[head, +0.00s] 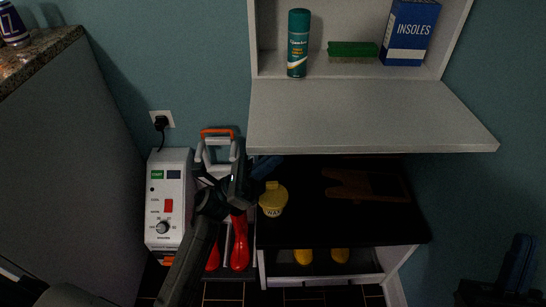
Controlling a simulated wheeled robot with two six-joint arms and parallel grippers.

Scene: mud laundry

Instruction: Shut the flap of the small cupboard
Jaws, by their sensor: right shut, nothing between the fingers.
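The small cupboard (349,75) is on the wall at the top right. Its white flap (365,118) is hinged at the lower edge and stands open, sticking out toward me. My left gripper (262,167) is below the flap's left part, in front of the dark bench top; its fingers are dark and I cannot tell how far apart they are. My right gripper (520,262) is at the bottom right, partly cut off, shut and empty, well apart from the flap.
The cupboard holds a teal spray can (298,45), a green brush (352,50) and a blue insoles box (410,32). Below are a yellow wax tin (273,199) on a black bench top (330,228), red boots (240,245) and a white machine (168,190). A grey cabinet (65,150) stands left.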

